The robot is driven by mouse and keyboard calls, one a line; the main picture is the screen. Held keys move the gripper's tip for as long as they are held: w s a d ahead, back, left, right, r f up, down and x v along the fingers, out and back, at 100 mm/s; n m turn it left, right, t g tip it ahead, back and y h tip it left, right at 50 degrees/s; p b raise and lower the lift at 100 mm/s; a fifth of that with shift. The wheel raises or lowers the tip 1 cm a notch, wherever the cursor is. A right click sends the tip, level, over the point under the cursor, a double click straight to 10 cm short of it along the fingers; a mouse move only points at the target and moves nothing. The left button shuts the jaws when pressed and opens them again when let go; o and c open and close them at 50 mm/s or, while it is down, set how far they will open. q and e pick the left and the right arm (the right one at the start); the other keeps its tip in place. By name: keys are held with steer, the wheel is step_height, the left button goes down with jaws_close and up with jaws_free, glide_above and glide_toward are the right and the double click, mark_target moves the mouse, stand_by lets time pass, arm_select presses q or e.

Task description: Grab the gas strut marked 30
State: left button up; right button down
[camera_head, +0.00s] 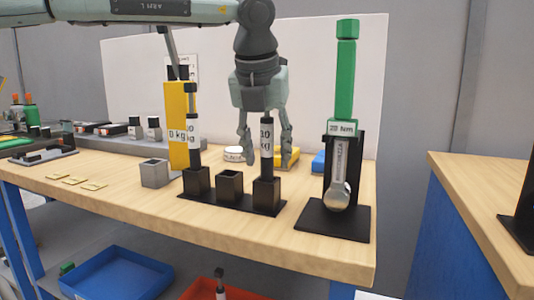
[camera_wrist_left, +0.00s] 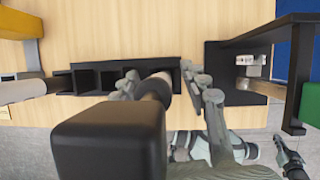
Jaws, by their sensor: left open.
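A dark gas strut (camera_head: 267,134) stands upright in the right socket of a black rack (camera_head: 229,202). Its white label is partly hidden; it seems to read 30. My left gripper (camera_head: 268,150) points down over this strut, open, with one finger on each side. The strut also shows between the fingers in the left wrist view (camera_wrist_left: 155,88). I cannot tell whether either finger touches it. The middle socket is empty. My right gripper (camera_wrist_left: 288,160) seems to show at the lower right in the wrist view, unclear.
A green torque wrench (camera_head: 346,78) stands in a black holder (camera_head: 331,222) right of the rack. A yellow block (camera_head: 176,110) stands behind the left strut. A grey open box (camera_head: 154,173) sits at its left. The table's front edge runs close before the rack.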

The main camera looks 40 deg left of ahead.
arm_select(q)
jaws_close()
stand_by(0.5)
